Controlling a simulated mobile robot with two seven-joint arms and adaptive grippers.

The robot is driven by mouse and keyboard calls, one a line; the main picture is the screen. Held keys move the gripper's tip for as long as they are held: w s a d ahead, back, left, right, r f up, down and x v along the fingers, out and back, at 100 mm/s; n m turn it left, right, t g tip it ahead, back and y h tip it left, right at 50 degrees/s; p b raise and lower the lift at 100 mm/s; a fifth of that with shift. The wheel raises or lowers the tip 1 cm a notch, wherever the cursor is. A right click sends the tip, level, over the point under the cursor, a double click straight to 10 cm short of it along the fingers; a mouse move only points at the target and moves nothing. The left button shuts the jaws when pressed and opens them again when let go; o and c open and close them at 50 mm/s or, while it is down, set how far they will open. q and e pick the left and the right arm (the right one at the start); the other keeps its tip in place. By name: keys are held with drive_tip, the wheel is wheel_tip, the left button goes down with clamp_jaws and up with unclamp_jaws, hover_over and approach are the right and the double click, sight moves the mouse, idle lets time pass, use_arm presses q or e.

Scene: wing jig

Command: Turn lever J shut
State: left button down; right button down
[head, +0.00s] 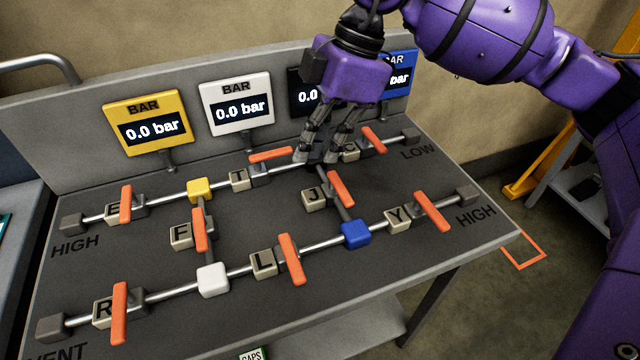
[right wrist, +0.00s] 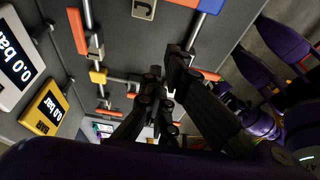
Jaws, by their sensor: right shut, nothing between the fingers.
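Lever J (head: 341,189) is an orange handle on the short pipe that runs down to the blue block (head: 356,235). The handle lies roughly along that pipe. Its J tag (head: 314,197) is beside it on the left, and the tag also shows at the top edge of the right wrist view (right wrist: 143,9). My right gripper (head: 317,157) is shut and empty, just behind lever J and apart from its handle, over the rear pipe. My left gripper is not in view.
Lever T (head: 270,155) and another orange lever (head: 374,140) flank my right gripper. Lever Y (head: 431,211) and lever L (head: 291,259) stand nearer the front. Yellow (head: 147,123), white (head: 236,101), black and blue gauges line the back; my gripper partly covers the black one.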

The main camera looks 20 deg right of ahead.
sight(340, 193)
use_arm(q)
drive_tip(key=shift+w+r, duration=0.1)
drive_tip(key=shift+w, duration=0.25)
use_arm(e)
drive_tip(key=shift+a+f, duration=0.1)
drive_tip(key=f, duration=0.6)
drive_tip(key=d+f, duration=0.1)
drive_tip(key=f, duration=0.2)
drive_tip(key=shift+f+p, duration=0.1)
drive_tip(key=shift+p, duration=0.25)
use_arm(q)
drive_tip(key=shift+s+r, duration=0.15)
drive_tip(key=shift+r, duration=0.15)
use_arm(e)
drive_tip(key=shift+a, duration=0.1)
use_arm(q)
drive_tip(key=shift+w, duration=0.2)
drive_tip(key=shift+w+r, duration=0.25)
use_arm(e)
drive_tip(key=shift+s+n, duration=0.15)
drive_tip(key=shift+n, duration=0.15)
